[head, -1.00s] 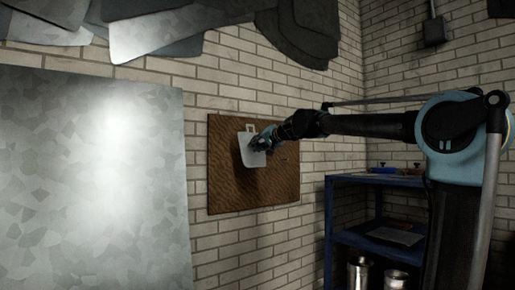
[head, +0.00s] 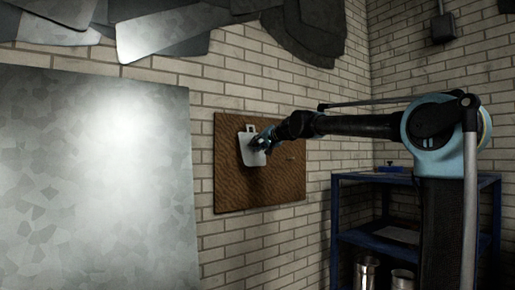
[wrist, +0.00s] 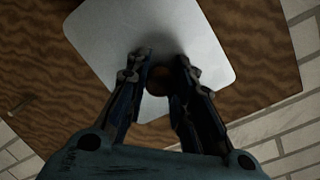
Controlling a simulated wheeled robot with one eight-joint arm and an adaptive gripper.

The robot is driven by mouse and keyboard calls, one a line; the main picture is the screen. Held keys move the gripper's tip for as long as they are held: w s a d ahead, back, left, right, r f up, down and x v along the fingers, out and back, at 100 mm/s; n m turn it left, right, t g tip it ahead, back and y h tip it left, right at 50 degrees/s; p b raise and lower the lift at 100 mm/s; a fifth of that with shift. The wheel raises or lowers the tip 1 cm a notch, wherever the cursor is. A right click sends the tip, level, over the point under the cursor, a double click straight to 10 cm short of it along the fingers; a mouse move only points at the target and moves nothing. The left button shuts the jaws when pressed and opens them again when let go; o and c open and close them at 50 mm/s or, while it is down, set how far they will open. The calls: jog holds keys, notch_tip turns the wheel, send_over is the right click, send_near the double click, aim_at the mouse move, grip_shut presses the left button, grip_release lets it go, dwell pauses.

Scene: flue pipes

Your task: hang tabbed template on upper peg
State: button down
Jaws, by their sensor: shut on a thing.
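The tabbed template (head: 248,154) is a light grey plate with rounded corners and a slotted tab at its top. It hangs nearly upright, slightly tilted, in front of the brown wooden board (head: 232,197) on the brick wall. My gripper (head: 262,144) is shut on the template near its right side. In the wrist view the template (wrist: 128,32) lies beyond my fingertips (wrist: 160,66), and a dark round piece shows between them. A small peg (head: 291,158) sticks out at the board's right side. I cannot see an upper peg; the template and gripper cover part of the board.
A large shiny metal sheet (head: 95,180) stands at the left. Grey plates (head: 170,32) hang above the board. A blue shelf (head: 345,178) stands at the right, with metal cans (head: 367,272) below. The wall around the board is bare brick.

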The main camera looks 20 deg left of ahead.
jog(key=shift+w+a, duration=0.45)
jog(key=shift+a, duration=0.05)
jog(key=shift+w+a+f, duration=0.35)
jog(key=shift+a+f, duration=0.05)
jog(key=shift+f, duration=0.05)
dwell(0.4)
jog(key=c, duration=1.3)
grip_release()
jog(key=v, duration=1.2)
